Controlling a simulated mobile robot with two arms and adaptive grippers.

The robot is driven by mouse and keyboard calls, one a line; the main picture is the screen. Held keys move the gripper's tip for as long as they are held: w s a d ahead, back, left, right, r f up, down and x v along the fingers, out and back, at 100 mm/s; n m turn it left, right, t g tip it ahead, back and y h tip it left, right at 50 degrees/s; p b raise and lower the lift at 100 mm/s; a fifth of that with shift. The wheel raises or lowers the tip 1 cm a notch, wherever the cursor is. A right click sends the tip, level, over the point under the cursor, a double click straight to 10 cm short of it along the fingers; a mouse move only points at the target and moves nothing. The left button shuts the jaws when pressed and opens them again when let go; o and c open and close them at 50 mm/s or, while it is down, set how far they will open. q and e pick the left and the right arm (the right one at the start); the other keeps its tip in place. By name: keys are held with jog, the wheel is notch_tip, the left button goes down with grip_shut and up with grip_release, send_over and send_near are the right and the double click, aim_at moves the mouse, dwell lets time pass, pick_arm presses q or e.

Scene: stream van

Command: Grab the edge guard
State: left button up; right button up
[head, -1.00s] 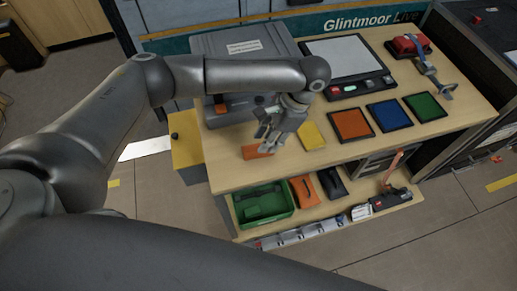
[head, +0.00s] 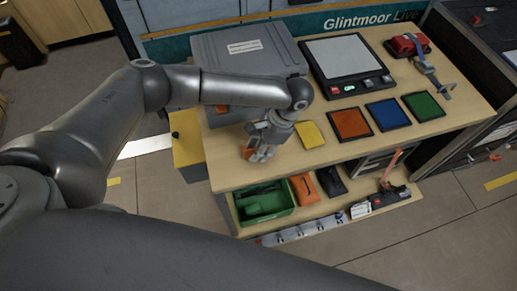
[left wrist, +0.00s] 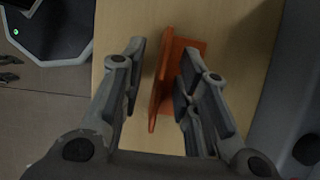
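The edge guard looks like an orange angled piece (head: 249,153) on the tabletop near its front left corner, mostly hidden behind my left gripper (head: 261,152) in the head view. In the left wrist view the edge guard (left wrist: 168,75) shows an upright flange and a flat flange to its right. My left gripper (left wrist: 164,52) is open there, with one finger on each side of the upright flange. A gap shows at the left finger; the right finger is close to the flange, and contact cannot be told. My right gripper is not in view.
A yellow pad (head: 309,135) lies just right of my left gripper. A grey case (head: 222,50) stands behind it. Orange (head: 351,124), blue (head: 388,114) and green (head: 424,106) squares lie further right. A green bin (head: 268,210) is on the lower shelf.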

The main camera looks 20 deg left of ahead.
pick_arm(q)
jog(key=shift+f, duration=0.15)
dwell(0.3)
grip_shut()
